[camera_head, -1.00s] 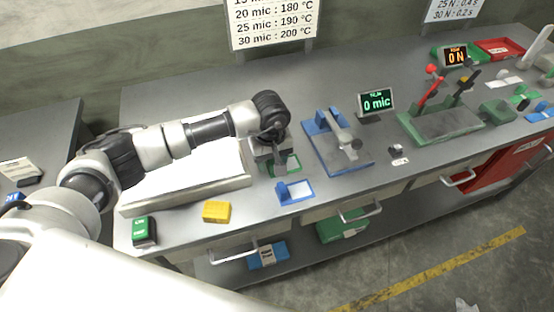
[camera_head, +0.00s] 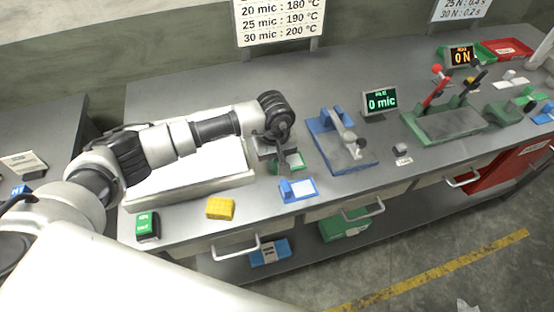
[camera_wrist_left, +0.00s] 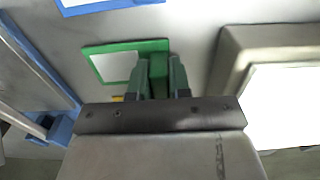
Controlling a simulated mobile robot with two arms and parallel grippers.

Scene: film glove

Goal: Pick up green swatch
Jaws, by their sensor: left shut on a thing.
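The green swatch (camera_head: 297,161) is a small green-framed card with a pale middle on the grey bench, between the white-topped block and the blue device. In the left wrist view its frame (camera_wrist_left: 100,50) shows beyond the fingers, with a raised green block at its right end. My left gripper (camera_head: 280,170) points down at the swatch and partly hides it in the head view. In the left wrist view, my left gripper (camera_wrist_left: 160,72) is shut on the swatch's green block, one finger on each side. I cannot tell whether the swatch is clear of the bench. My right gripper is out of view.
A blue swatch (camera_head: 302,188) lies just in front. A blue-based device (camera_head: 345,155) stands to the right, and a pale block (camera_head: 215,182) to the left. A yellow block (camera_head: 220,208) and a green-and-black box (camera_head: 147,226) sit near the front edge.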

